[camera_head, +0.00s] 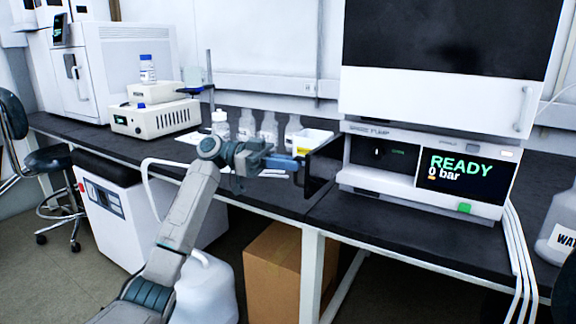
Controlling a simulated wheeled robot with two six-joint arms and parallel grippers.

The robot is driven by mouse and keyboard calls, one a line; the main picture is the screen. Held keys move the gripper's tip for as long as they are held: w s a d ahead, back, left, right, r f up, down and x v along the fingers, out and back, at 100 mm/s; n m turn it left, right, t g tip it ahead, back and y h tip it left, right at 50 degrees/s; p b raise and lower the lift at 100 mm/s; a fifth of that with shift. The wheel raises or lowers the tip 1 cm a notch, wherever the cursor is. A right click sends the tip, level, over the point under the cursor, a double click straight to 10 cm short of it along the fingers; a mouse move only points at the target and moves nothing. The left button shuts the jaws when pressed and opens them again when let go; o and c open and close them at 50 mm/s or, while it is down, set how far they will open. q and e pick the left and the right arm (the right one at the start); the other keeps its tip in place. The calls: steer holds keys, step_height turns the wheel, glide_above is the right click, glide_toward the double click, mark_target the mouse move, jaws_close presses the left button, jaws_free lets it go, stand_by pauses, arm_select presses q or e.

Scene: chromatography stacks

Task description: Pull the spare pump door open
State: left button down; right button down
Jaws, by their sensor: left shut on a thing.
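The spare pump (352,181) is the low white unit on the right bench, under a large white cabinet. Its display reads READY and 0 bar. The pump door (323,166) is a dark panel standing swung out from the pump's left side, seen nearly edge-on. A dark recess (390,154) shows in the pump front beside the display. My left gripper (297,164) comes in from the left and is shut at the door's outer edge; the exact part it grips is too small to tell. My right gripper is not in view.
The black bench top (400,235) is clear in front of the pump. White tubes (518,250) hang over the bench's right edge. A cardboard box (275,270) stands below.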

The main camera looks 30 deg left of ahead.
arm_select(q)
steer(key=shift+w+r, duration=0.2)
steer(key=c, duration=1.6)
jaws_free()
steer(key=shift+w+d+f, duration=0.1)
steer(key=shift+w+d, duration=0.05)
steer(key=shift+d, duration=0.05)
steer(key=shift+o, duration=0.4)
steer(key=shift+w+d+f, duration=0.1)
steer(key=shift+w+d, duration=0.05)
steer(key=shift+w, duration=0.05)
steer(key=shift+s, duration=0.1)
steer(key=shift+a, duration=0.2)
steer(key=s+a, duration=0.1)
steer(key=a, duration=0.9)
steer(key=shift+s+a+p, duration=0.25)
steer(key=shift+s+p, duration=0.1)
steer(key=shift+p, duration=0.05)
steer(key=shift+a, duration=0.1)
